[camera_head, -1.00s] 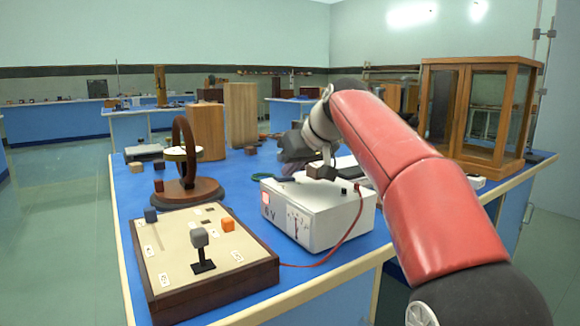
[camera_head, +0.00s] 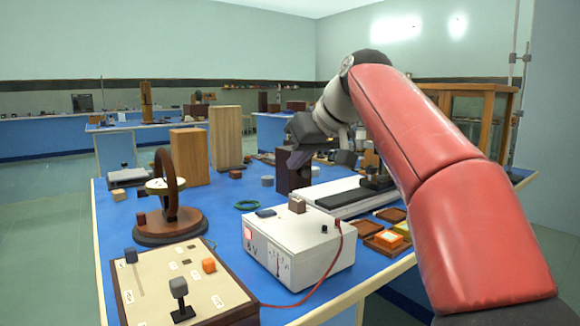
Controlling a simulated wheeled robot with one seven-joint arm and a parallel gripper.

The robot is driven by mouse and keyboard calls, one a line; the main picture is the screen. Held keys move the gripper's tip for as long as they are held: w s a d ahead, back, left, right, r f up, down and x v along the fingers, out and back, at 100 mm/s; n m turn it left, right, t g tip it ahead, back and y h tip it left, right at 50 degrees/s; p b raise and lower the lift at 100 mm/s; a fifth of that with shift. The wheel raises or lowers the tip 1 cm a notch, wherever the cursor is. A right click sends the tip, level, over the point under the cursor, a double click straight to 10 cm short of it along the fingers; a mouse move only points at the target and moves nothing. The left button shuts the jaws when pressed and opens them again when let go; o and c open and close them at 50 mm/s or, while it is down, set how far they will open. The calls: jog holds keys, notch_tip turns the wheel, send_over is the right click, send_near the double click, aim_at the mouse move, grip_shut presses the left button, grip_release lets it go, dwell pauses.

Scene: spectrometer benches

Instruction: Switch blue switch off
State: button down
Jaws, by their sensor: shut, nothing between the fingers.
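A beige control board (camera_head: 150,291) in a dark wooden frame lies at the lower left, cut off by the bottom edge. It bears a blue block-shaped switch (camera_head: 131,256) at its back left, an orange block (camera_head: 208,266) at its right and a grey knob on a black lever (camera_head: 178,288) in front. I cannot read whether the blue switch is on or off. My gripper (camera_head: 297,160) is shut and empty. It hangs above the bench beyond the white power box, well behind and right of the board, touching neither.
The white power box (camera_head: 305,262) stands right of the board, with a red cable and a small blue-grey piece (camera_head: 265,212) on top. A wheel on a round wooden base (camera_head: 170,228) stands behind the board. Wooden blocks (camera_head: 228,137) and a glass cabinet (camera_head: 468,112) stand farther back.

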jog(key=shift+s+r, duration=0.1)
jog(key=shift+s+a+r+y, duration=0.15)
jog(key=shift+s+a+y, duration=0.2)
jog(key=shift+a, duration=0.15)
send_over(266, 213)
jog(key=s+d, duration=0.1)
notch_tip(266, 213, down, 7)
notch_tip(266, 213, down, 3)
jog(key=shift+s+a+r+b, duration=0.1)
jog(key=shift+a+r+b, duration=0.1)
jog(key=shift+b, duration=0.2)
jog(key=shift+f, duration=0.7)
